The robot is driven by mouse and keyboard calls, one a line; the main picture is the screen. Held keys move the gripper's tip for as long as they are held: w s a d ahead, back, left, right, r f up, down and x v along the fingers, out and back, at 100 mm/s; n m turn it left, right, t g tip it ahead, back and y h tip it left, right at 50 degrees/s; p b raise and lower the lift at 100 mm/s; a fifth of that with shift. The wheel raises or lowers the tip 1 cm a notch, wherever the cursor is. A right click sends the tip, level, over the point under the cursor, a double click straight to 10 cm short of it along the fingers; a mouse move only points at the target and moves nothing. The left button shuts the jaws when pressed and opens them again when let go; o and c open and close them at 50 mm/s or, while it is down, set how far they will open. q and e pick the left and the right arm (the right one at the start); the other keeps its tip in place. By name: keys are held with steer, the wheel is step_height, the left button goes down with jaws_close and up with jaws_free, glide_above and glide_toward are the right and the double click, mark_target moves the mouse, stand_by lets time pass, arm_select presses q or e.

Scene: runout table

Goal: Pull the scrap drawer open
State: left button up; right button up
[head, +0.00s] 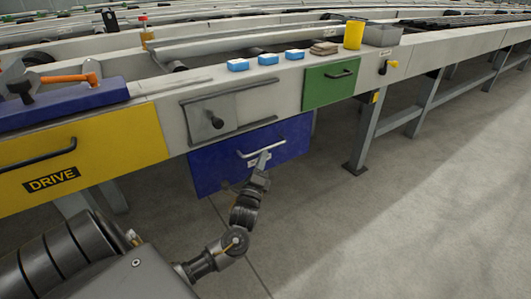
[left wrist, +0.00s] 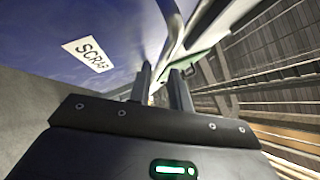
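My left gripper (head: 264,156) reaches up to the handle from below. In the left wrist view its two fingers (left wrist: 162,82) stand a little apart, with a pale strip between them. I cannot tell whether they grip the bar. How far out the drawer sits is unclear. My right gripper is out of view.
A yellow DRIVE drawer (head: 110,145) is at left and a green drawer (head: 318,89) at upper right. A grey panel with a knob (head: 217,122) is above the blue drawer. A table leg (head: 366,135) stands right. The floor (head: 400,220) in front is clear.

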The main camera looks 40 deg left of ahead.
arm_select(q)
steer(key=shift+b+x, duration=0.45)
steer(key=shift+x, duration=1.75)
jaws_close()
